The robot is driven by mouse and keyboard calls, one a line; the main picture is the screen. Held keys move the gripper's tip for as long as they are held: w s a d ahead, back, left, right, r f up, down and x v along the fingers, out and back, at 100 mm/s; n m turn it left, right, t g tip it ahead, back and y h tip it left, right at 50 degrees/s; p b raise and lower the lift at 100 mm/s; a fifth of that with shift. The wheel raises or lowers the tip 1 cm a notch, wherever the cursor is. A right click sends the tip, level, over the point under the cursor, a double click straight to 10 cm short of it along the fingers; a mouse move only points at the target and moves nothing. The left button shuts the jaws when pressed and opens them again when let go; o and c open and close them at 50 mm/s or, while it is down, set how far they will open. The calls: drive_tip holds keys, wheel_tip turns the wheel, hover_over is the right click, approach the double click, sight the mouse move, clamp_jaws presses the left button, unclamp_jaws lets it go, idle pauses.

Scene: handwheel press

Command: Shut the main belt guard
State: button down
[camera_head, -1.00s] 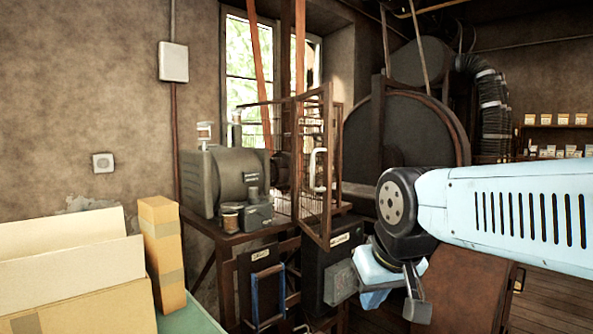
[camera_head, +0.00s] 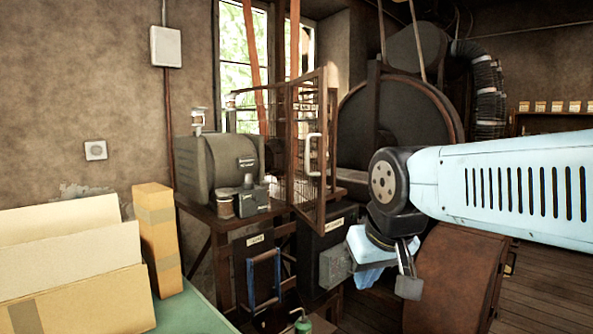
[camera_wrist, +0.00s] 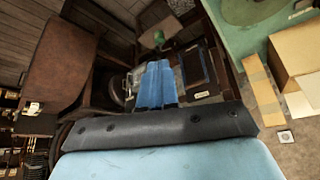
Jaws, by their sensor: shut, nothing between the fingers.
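The belt guard is a brown-framed wire-mesh cage by the motor. Its door panel (camera_head: 325,160) stands swung out from the cage, open, with a pale upright handle (camera_head: 313,155) on it. Orange-brown belts (camera_head: 254,60) run up from behind the mesh. My gripper, with blue fingers together and empty, shows in the wrist view (camera_wrist: 156,68). In the head view, my light-blue hand hangs pointing down, to the right of and lower than the door panel, apart from the handle. The fingertips are hard to make out there.
A grey motor (camera_head: 215,165) sits on a brown stand left of the guard. Cardboard boxes (camera_head: 75,260) and a green bench top (camera_head: 200,315) fill the lower left. A brown cabinet (camera_head: 455,275) stands below my arm. A large dark wheel (camera_head: 390,125) is behind.

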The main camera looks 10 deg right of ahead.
drive_tip(key=w+a+r+h, duration=0.2)
drive_tip(key=w+a+r, duration=0.1)
drive_tip(key=w, duration=0.5)
drive_tip(key=w+a+r+h, duration=0.2)
drive_tip(key=w+a+r, duration=0.1)
drive_tip(key=w, duration=0.5)
drive_tip(key=w+a+r+h, duration=0.1)
drive_tip(key=w+a+r, duration=0.25)
drive_tip(key=w, duration=0.45)
approach(316, 223)
wheel_tip(316, 223, down, 3)
drive_tip(key=w, duration=0.2)
drive_tip(key=shift+d+f, duration=0.15)
drive_tip(key=shift+d, duration=0.7)
